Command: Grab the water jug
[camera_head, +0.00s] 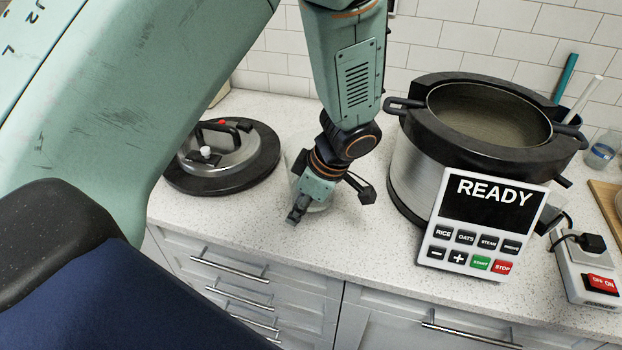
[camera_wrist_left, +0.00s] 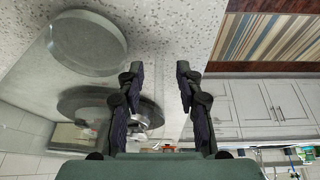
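A clear, see-through jug (camera_wrist_left: 88,44) shows in the left wrist view as a pale round disc with faint glassy walls, at the upper left. In the head view only a faint part of the jug (camera_head: 321,206) shows on the counter, mostly hidden behind my left wrist. My left gripper (camera_head: 297,211) points down at the counter just in front of it. In the left wrist view my left gripper (camera_wrist_left: 157,72) has its two fingers apart with nothing between them. The jug is to the left of the fingers there. My right gripper is not in view.
A black-rimmed pot lid (camera_head: 221,158) lies left on the speckled counter (camera_head: 245,225). A large cooker (camera_head: 420,165) with a READY panel (camera_head: 485,222) stands right. A power switch box (camera_head: 588,275) is at the far right. Drawers (camera_head: 240,290) are below the counter edge.

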